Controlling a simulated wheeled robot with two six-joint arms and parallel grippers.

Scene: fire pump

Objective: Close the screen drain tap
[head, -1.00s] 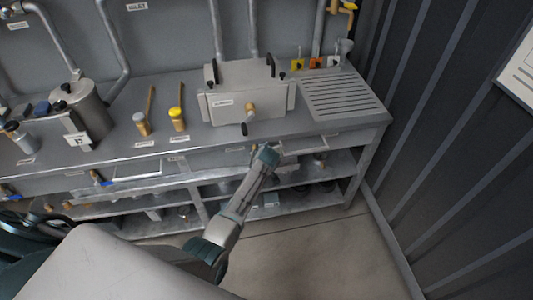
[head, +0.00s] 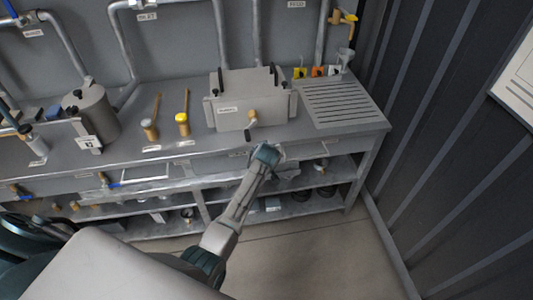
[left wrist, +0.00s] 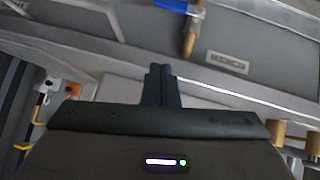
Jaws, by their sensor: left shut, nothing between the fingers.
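In the left wrist view, a tap with a blue lever handle (left wrist: 175,6) and a brass body (left wrist: 193,35) is at the top, with a label (left wrist: 227,62) beside it. The handle lies crosswise to the body and is partly cut off by the frame. I cannot read the label for certain. My left gripper (left wrist: 160,85) is shut and empty, apart from the tap. In the head view, my left gripper (head: 267,154) is at the bench front, below the metal screen box (head: 232,112), and hides what is behind it. My right gripper is not in view.
The bench holds a steel pot (head: 92,112), two wooden-handled tools (head: 151,132) and a slotted drain panel (head: 345,103). Another blue-handled tap (head: 105,182) is on the bench front at left. Shelves run below. A ribbed dark wall (head: 440,130) bounds the right side; open floor lies in front.

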